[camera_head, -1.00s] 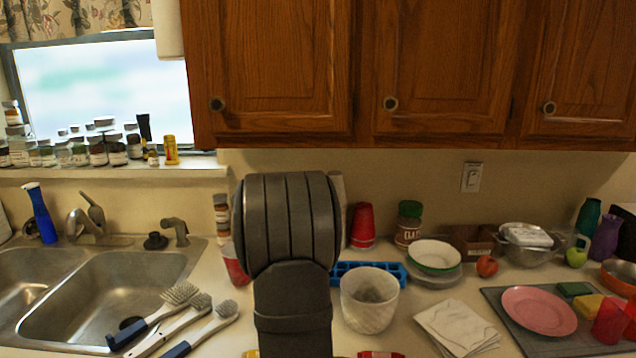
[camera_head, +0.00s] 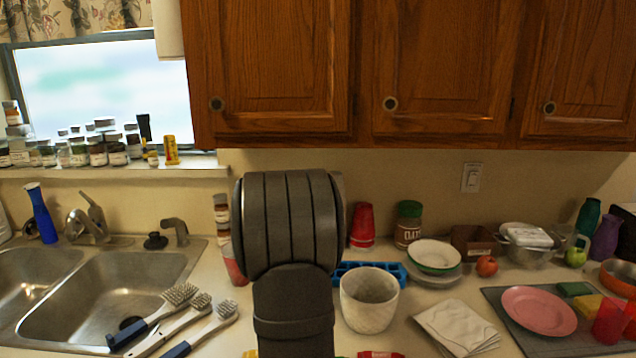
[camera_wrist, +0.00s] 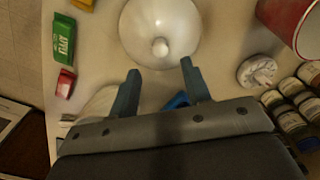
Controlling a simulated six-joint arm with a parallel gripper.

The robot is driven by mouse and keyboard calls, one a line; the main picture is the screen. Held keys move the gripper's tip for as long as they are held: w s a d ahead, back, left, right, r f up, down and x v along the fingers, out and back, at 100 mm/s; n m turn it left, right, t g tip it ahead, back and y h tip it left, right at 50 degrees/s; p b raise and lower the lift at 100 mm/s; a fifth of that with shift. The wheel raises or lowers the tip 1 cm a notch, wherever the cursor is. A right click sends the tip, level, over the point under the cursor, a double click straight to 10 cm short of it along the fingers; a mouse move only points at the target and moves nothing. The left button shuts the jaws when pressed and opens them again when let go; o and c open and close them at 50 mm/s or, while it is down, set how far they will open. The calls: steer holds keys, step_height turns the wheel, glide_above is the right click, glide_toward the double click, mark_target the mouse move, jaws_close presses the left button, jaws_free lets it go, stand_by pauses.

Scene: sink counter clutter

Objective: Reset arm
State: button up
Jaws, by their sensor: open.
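My gripper (camera_wrist: 160,70) is open in the wrist view, with its two fingers apart and nothing between them. Beyond the fingertips is a round white glossy object (camera_wrist: 148,45) with a small pale knob or tip in its middle; I cannot tell what it is. In the head view my raised arm stands upright in the middle of the picture and hides part of the counter. My gripper's fingers do not show there.
A white pot (camera_head: 369,312) and blue tray (camera_head: 345,278) stand right of my arm. Brushes (camera_head: 170,318) lie by the sink (camera_head: 110,290). A pink plate (camera_head: 539,311) is at right. A red cup (camera_wrist: 292,28) and several jars (camera_wrist: 292,120) show in the wrist view.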

step_height(320, 180, up, 4)
step_height(320, 180, down, 12)
steer(key=shift+r, duration=0.1)
step_height(320, 180, up, 10)
steer(key=shift+r, duration=0.25)
steer(key=s+d+r+m, duration=0.3)
steer(key=d+m, duration=0.1)
steer(key=d, duration=0.6)
steer(key=s+d+r+m, duration=0.3)
steer(key=d+r+m, duration=0.1)
steer(key=d, duration=0.6)
steer(key=s+d+r+m, duration=0.3)
steer(key=d+m, duration=0.1)
steer(key=d, duration=0.6)
steer(key=w+a+f, duration=0.6)
steer(key=w+a, duration=0.2)
steer(key=shift+f, duration=0.2)
